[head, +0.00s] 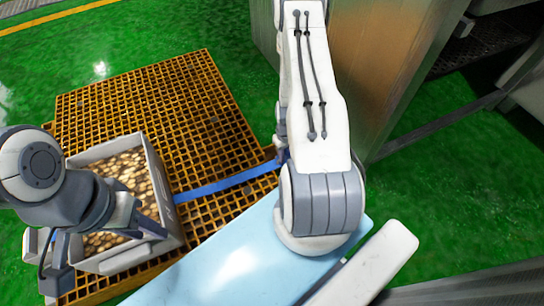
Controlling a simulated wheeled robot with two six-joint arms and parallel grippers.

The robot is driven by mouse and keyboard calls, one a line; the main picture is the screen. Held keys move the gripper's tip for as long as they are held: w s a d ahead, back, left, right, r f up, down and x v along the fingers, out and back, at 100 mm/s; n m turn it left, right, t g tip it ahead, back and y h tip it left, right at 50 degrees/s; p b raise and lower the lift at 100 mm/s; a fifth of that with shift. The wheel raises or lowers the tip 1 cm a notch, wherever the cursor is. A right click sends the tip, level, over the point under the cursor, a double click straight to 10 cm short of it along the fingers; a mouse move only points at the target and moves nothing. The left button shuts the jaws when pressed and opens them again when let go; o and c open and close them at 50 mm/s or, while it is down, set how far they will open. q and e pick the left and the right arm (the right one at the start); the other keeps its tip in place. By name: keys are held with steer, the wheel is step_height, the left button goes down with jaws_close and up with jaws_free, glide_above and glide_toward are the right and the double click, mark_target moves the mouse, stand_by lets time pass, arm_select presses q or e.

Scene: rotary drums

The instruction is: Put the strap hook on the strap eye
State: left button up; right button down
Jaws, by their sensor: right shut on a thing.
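A blue strap (225,183) runs from the right wall of an open grey crate (168,196) up and right to my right gripper (281,150). My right gripper is mostly hidden behind my own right arm. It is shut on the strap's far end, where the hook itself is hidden. My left gripper (140,222) is over the front part of the crate, with its fingers partly covered by my wrist; its opening is unclear. I cannot make out the strap eye.
The crate holds many round, brownish pieces (128,168) and stands on an orange grated pallet (150,95). A large metal cabinet or machine (375,60) stands at the upper right. The green floor (440,180) is clear at right.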

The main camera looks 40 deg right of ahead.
steer(key=w+f+b, duration=0.1)
steer(key=w+f, duration=0.1)
steer(key=w, duration=0.1)
steer(key=w+d+f+b, duration=0.1)
steer(key=w+f+b, duration=0.1)
steer(key=w, duration=0.1)
steer(key=w+f+b, duration=0.1)
steer(key=w+b, duration=0.1)
steer(key=w, duration=0.1)
steer(key=shift+d+f, duration=0.2)
steer(key=shift+f, duration=0.2)
step_height(320, 180, down, 4)
steer(key=b, duration=0.3)
steer(key=shift+w, duration=0.1)
steer(key=shift+r, duration=0.1)
steer(key=c, duration=1.1)
jaws_free()
steer(key=shift+o, duration=0.2)
